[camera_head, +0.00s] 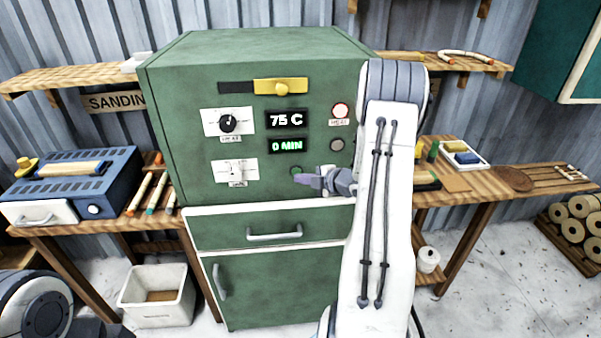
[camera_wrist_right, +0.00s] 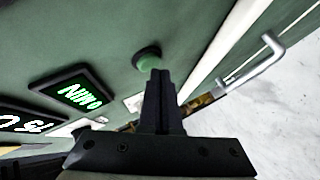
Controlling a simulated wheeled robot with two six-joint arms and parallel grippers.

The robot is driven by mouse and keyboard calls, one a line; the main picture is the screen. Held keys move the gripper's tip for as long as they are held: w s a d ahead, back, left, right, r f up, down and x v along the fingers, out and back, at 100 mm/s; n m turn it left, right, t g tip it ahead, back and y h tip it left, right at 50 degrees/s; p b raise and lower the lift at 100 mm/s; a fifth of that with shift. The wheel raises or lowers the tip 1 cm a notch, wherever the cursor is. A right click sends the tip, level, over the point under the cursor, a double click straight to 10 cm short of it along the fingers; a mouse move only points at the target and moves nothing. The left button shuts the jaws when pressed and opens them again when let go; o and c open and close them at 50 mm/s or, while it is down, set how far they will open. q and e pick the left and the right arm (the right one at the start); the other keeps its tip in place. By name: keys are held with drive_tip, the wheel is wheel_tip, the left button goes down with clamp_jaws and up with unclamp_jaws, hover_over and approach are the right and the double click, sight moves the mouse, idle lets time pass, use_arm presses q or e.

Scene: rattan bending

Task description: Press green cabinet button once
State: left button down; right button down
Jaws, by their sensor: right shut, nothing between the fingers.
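The green cabinet (camera_head: 255,75) stands in the middle of the head view, with displays reading "75 C" and "0 MIN". Its small green button (camera_head: 296,170) is low on the front panel, just above the gripper's tip. In the right wrist view the green button (camera_wrist_right: 147,58) is right beyond the fingertips; whether they touch it I cannot tell. My right gripper (camera_head: 300,179) is shut and empty, pointing left across the panel; its fingers also show in the wrist view (camera_wrist_right: 158,75). My left gripper is not in view.
The drawer handle (camera_head: 274,234) sticks out below. Wooden benches with a blue box (camera_head: 85,175) and a white tray (camera_head: 462,157) flank the cabinet.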

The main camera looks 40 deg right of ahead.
drive_tip(key=shift+w+d, duration=0.2)
drive_tip(key=shift+w, duration=0.15)
idle(0.4)
drive_tip(key=shift+s, duration=0.2)
drive_tip(key=shift+s+a+b, duration=0.3)
drive_tip(key=shift+s+a, duration=0.1)
drive_tip(key=shift+s, duration=0.1)
drive_tip(key=shift+s, duration=0.1)
drive_tip(key=shift+s+a+b, duration=0.2)
drive_tip(key=shift+s+a, duration=0.25)
drive_tip(key=shift+s, duration=0.25)
drive_tip(key=shift+s+a+b, duration=0.25)
drive_tip(key=shift+s+a, duration=0.15)
drive_tip(key=shift+s, duration=0.25)
drive_tip(key=shift+s+a+b, duration=0.2)
drive_tip(key=shift+s+a, duration=0.25)
drive_tip(key=shift+s, duration=0.25)
